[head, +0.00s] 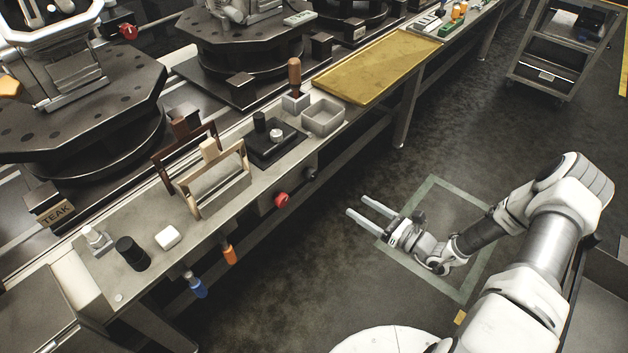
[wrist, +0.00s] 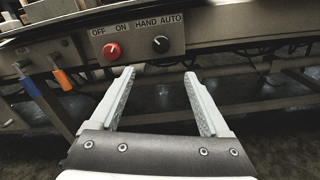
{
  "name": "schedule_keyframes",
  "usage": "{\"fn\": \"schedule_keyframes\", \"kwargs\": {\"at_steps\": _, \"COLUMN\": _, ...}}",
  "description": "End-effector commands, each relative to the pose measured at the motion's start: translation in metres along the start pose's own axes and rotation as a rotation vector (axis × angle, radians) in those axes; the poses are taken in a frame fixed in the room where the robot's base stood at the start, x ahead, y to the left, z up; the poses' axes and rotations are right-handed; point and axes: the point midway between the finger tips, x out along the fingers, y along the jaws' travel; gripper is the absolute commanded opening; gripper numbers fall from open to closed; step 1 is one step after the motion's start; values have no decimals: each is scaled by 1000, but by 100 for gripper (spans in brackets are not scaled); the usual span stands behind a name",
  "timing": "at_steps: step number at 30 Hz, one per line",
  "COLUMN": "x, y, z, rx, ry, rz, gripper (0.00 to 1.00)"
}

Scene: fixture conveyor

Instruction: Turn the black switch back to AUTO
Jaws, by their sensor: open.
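The black switch (wrist: 161,44) is a round knob on a pale panel (wrist: 138,37) under the bench edge, below the words HAND and AUTO. Its pointer direction is too small to tell. In the head view the black switch (head: 311,173) sits on the bench front, right of the red knob (head: 281,199). The red knob also shows in the wrist view (wrist: 112,51) under OFF and ON. My gripper (head: 357,206) is open and empty, out in front of the bench and apart from the switch. In the wrist view its fingers (wrist: 158,75) point toward the panel, with the switch beyond them.
An orange handle (head: 230,254) and a blue handle (head: 195,286) hang from the bench front, left of the knobs. The floor before the bench is clear.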

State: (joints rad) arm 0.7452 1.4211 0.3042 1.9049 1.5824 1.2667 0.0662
Motion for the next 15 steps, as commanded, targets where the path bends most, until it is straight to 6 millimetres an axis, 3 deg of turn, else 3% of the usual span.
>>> {"fn": "schedule_keyframes", "kwargs": {"at_steps": 5, "x": 15, "y": -2, "z": -3, "rx": 5, "ry": -4, "rz": -6, "gripper": 80}}
{"fn": "schedule_keyframes", "kwargs": {"at_steps": 15, "x": 87, "y": -1, "z": -4, "rx": 4, "ry": -3, "rz": -2, "gripper": 80}}
